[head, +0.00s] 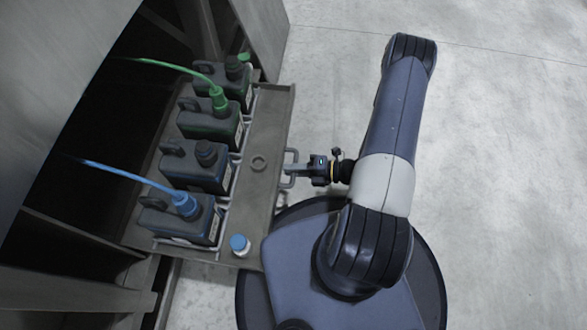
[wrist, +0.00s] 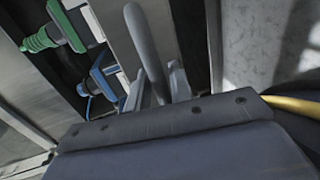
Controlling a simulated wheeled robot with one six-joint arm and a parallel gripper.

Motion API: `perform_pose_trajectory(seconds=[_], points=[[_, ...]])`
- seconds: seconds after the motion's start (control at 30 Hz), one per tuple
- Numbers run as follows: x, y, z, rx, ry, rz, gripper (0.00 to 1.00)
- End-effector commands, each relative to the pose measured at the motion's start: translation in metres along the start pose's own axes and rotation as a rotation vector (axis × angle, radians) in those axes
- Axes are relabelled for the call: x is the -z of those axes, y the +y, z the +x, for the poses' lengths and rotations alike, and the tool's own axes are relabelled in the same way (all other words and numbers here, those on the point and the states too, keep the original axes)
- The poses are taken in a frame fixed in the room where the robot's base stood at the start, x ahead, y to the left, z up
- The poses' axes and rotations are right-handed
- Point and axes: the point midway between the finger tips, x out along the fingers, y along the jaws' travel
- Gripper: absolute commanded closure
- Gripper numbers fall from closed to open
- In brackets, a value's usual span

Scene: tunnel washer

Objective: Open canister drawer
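The canister drawer (head: 262,150) stands pulled out of the dark washer opening, with its tray and front plate showing. Several dark canisters (head: 195,168) stand in it in a row. A green hose enters one canister through a green cap (head: 218,97), and a blue hose enters the nearest through a blue cap (head: 184,203). The drawer handle (head: 289,181) sticks out from the front plate. My gripper (head: 297,169) is at this handle. In the wrist view the grey handle bar (wrist: 146,45) runs between my gripper's fingers (wrist: 159,88), which appear closed on it.
A small blue-capped piece (head: 239,244) is on the drawer's near end, and a green one (head: 244,58) is at the far end. Grey washer panels (head: 55,65) frame the opening on the left. The concrete floor (head: 500,170) to the right is clear.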

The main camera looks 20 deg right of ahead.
Motion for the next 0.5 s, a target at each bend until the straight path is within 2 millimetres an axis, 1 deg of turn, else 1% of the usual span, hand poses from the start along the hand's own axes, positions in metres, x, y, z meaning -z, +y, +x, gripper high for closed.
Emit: perform_pose_trajectory(seconds=[0.27, 0.37, 0.5], points=[[0.000, 0.000, -0.002, 0.000, -0.001, 0.001, 0.79], [0.000, 0.001, -0.009, -0.001, -0.002, 0.002, 0.79], [-0.001, 0.002, -0.027, 0.000, -0.005, 0.002, 0.79]])
